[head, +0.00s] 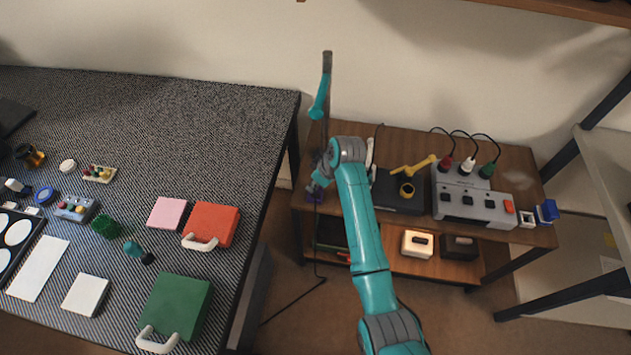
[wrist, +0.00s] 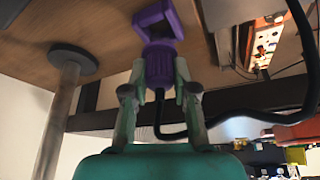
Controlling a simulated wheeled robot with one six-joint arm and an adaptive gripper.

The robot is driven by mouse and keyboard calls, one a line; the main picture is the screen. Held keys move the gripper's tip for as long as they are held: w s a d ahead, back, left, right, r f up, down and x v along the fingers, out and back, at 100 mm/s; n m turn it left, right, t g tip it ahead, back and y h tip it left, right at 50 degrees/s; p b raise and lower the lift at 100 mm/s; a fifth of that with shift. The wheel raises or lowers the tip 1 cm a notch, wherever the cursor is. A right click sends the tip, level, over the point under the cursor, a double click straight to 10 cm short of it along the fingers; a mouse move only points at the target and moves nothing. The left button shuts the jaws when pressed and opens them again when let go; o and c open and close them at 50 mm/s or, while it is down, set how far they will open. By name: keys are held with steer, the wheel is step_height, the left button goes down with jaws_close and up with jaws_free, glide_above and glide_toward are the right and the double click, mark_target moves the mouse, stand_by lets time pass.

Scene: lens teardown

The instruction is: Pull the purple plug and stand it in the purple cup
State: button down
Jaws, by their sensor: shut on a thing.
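The purple plug (wrist: 158,66) is between the fingertips of my gripper (wrist: 156,90) in the wrist view, which is shut on it. A black cord leaves the plug on the gripper's side. The plug's far end meets the purple cup (wrist: 150,17), a square-edged holder against the wooden top. I cannot tell whether the plug is fully seated in it. In the head view the purple cup (head: 315,196) is a small purple patch at the left edge of the small wooden table, with my gripper (head: 319,183) over it. The plug is hidden there by my gripper.
The small table (head: 408,142) also holds a grey power strip (head: 475,204) with red, white and green plugs, a black box (head: 397,194) and a blue cup (head: 547,212). A lamp post stands close to my gripper. A patterned table (head: 190,120) is left.

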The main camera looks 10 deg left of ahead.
steer(key=shift+f, duration=1.25)
stand_by(0.8)
steer(key=c, duration=0.8)
jaws_free()
steer(key=shift+r, duration=0.1)
steer(key=v, duration=1.1)
steer(key=shift+s+d+r, duration=0.1)
steer(key=shift+d+r, duration=0.1)
steer(key=shift+r, duration=0.1)
